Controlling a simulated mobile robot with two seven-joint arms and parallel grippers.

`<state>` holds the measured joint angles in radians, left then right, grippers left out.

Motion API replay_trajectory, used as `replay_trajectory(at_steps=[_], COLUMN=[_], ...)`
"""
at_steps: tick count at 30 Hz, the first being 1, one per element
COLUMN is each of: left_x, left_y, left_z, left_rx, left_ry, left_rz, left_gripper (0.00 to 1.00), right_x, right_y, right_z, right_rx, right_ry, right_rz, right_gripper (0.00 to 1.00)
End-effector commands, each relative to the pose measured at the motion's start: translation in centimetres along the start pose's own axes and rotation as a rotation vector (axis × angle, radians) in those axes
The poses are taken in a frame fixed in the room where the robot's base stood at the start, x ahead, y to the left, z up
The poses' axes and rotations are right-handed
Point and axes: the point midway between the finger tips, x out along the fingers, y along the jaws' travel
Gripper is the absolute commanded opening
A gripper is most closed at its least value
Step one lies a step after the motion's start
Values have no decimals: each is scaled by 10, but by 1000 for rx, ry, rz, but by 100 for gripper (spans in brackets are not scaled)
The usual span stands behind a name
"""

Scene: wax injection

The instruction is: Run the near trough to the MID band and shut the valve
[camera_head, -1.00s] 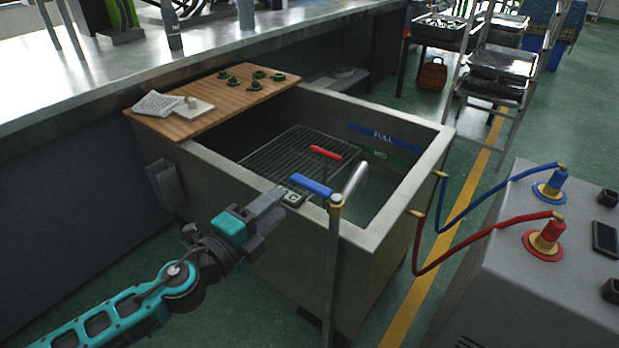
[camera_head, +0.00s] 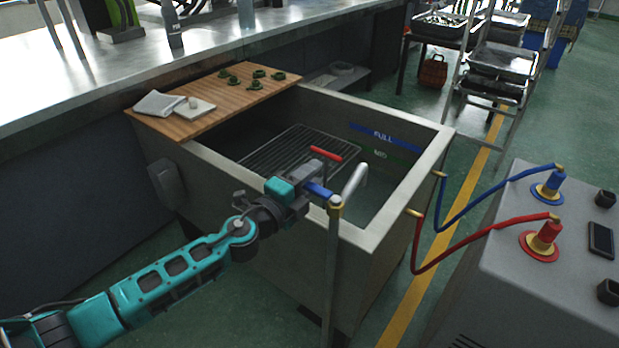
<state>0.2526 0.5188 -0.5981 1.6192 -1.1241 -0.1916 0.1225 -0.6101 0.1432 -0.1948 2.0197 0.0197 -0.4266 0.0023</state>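The near trough is a grey, open tank (camera_head: 292,225) with a dark wire rack (camera_head: 285,155) inside. Its inner far wall carries a blue FULL band (camera_head: 383,135) and a green MID band (camera_head: 379,155). I cannot make out a liquid level. A tap post (camera_head: 334,250) with a bent spout (camera_head: 355,180) stands at the near rim. The blue lever (camera_head: 318,191) points left from the post; a red lever (camera_head: 325,153) sits behind. My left gripper (camera_head: 312,184) is at the blue lever's left end, covering part of it; its finger gap is unclear. My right gripper is out of view.
A wooden board (camera_head: 235,112) spans the trough's back left corner, bearing several small green pieces (camera_head: 257,85) and a cloth (camera_head: 159,104). Blue (camera_head: 475,210) and red (camera_head: 465,255) hoses link the trough to a grey cabinet (camera_head: 540,290) at right.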

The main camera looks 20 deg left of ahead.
Motion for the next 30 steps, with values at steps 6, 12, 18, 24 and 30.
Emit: replay_trajectory(at_steps=[6, 12, 18, 24, 30], left_x=[0, 0, 0, 0, -1], left_y=[0, 0, 0, 0, 0], left_z=[0, 0, 0, 0, 0], left_rx=[-1, -1, 0, 0, 0], left_ry=[0, 0, 0, 0, 0], left_rz=[0, 0, 0, 0, 1], left_gripper=[33, 13, 0, 0, 0], right_x=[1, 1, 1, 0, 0], right_y=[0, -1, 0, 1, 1], right_z=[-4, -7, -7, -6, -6], right_rx=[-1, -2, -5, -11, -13], right_ry=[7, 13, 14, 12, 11], right_rz=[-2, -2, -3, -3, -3], right_gripper=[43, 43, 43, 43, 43])
